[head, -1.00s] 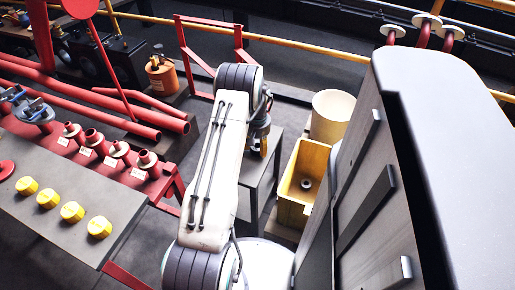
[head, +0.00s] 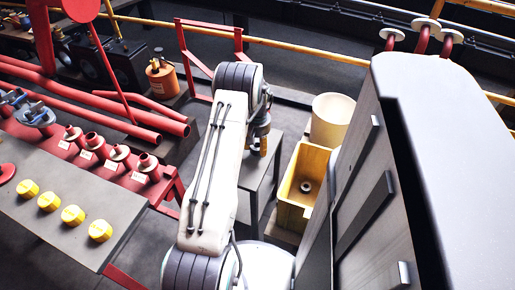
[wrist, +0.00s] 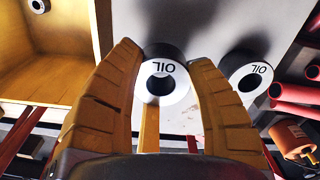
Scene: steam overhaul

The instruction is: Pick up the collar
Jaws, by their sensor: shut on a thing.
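In the wrist view a collar (wrist: 181,92), a dark ring with a white face lettered OIL, sits between the two ribbed yellow-orange fingers of my gripper (wrist: 164,70). The fingers are shut on its sides. A second OIL collar (wrist: 262,82) is just to the right, outside the fingers, by the grey stand top (wrist: 215,22). In the head view my gripper (head: 263,146) points down at the grey stand (head: 257,172); the held collar cannot be made out there. I cannot tell whether it touches the stand.
A yellow open box (head: 318,160) stands right of the stand with another ring (head: 306,186) inside. A cream bin (head: 332,115) is behind it. Red pipes (head: 110,112) and a grey bench with yellow knobs (head: 73,215) are left. A tall grey cabinet (head: 375,190) is close right.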

